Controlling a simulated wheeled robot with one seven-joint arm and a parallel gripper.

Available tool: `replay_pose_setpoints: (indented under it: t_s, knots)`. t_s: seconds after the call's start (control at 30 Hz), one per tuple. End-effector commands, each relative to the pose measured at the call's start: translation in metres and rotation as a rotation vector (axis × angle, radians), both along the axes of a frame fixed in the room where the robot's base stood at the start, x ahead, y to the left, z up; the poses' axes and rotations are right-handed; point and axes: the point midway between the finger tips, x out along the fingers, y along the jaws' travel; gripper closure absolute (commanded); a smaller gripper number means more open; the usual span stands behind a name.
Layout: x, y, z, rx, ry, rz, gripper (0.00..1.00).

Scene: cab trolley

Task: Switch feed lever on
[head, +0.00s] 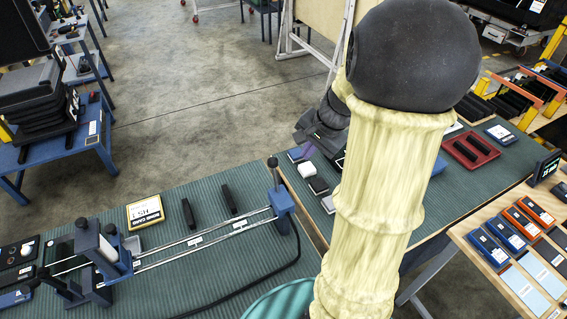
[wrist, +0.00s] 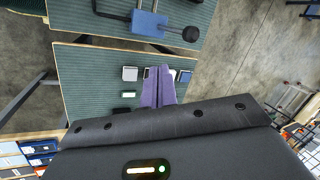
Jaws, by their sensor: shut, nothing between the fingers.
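A lever with a dark round knob (head: 273,162) rises upright from a blue block (head: 284,199) at the right end of a twin-rail rig. It is probably the feed lever; no label on it is readable. In the wrist view the same blue block (wrist: 148,24) is near the top, with the lever knob (wrist: 190,34) pointing right. My gripper (wrist: 159,72) has its purple fingers together, empty, and apart from the lever. In the head view my gripper (head: 306,151) is partly hidden by my arm, right of the lever and over the neighbouring bench.
The rig's left end holds a blue carriage (head: 107,254) with dark posts. A yellow-edged sign (head: 145,212) and two black bars lie behind the rails. Small boxes (head: 318,186) and a red tray (head: 470,150) lie on the right bench. A gap separates the benches.

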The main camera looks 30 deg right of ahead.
Motion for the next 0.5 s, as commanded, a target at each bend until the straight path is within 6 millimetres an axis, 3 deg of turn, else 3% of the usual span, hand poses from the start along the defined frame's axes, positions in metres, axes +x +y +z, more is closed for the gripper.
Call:
replay_pose_setpoints:
  t_s: [0.23, 0.5]
  knots:
    - [0.003, 0.002, -0.007, 0.001, 0.002, 0.002, 1.00]
    - [0.015, 0.009, -0.044, 0.002, 0.005, 0.003, 1.00]
